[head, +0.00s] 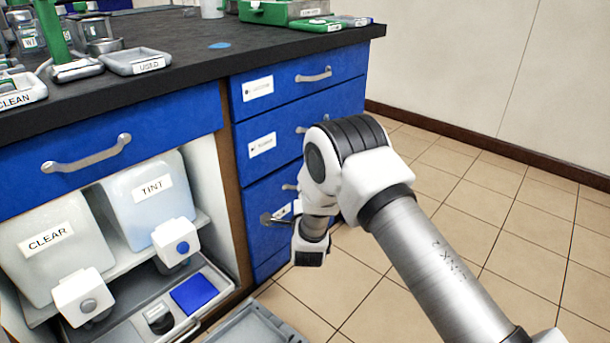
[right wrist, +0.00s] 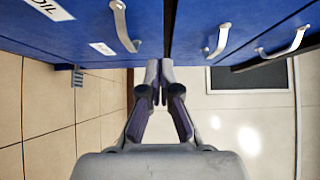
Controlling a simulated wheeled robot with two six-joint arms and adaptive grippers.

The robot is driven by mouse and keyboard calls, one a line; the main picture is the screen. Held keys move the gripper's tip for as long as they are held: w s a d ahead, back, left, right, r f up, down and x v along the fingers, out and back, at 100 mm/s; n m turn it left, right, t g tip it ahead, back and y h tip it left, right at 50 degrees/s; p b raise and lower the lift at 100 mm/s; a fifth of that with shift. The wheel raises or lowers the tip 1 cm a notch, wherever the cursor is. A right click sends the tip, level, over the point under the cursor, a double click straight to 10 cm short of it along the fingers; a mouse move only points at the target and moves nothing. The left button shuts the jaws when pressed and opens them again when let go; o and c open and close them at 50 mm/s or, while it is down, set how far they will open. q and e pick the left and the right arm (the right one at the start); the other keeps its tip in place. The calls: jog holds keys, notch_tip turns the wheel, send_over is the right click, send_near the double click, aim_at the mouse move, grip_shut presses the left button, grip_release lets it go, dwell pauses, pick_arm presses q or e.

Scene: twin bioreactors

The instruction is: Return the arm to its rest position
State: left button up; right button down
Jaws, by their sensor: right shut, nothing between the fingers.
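My right arm (head: 420,255) comes in from the lower right and bends at its white wrist in front of the blue drawer stack. My right gripper (right wrist: 160,72) is shut and empty, its two fingertips together. In the head view its dark fingers (head: 270,218) show small against the lower drawers, partly hidden by the wrist. The picture does not show clearly whether they touch the drawer front. My left gripper is not in view.
The blue drawer stack (head: 262,115) has silver handles. Left of it, an open cabinet holds jugs labelled CLEAR (head: 45,236) and TINT (head: 150,188). A grey tray (head: 255,325) lies low at the bottom. The dark worktop (head: 190,75) carries labware. Tiled floor (head: 500,220) is free at right.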

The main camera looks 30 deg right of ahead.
jog(key=s+a+f+n+g+y+p, duration=0.15)
jog(key=s+f+n+g, duration=0.25)
jog(key=s+f, duration=0.65)
jog(key=s+f+n+g+y+p, duration=0.1)
jog(key=s+f+n+g+y, duration=0.25)
jog(key=s+f, duration=0.75)
jog(key=s+a+n+g+y, duration=0.1)
jog(key=s+a+n+g, duration=0.2)
jog(key=s, duration=0.5)
jog(key=s+n+g, duration=0.3)
jog(key=s+n, duration=0.3)
jog(key=s, duration=0.3)
jog(key=s+a+n+g+y, duration=0.1)
jog(key=s+a+n+g, duration=0.2)
jog(key=s, duration=0.5)
pick_arm(q)
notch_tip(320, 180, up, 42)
jog(key=p, duration=3.8)
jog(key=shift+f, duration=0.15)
pick_arm(e)
notch_tip(320, 180, up, 38)
jog(key=n, duration=0.2)
jog(key=shift+d, duration=0.4)
jog(key=shift+n, duration=0.25)
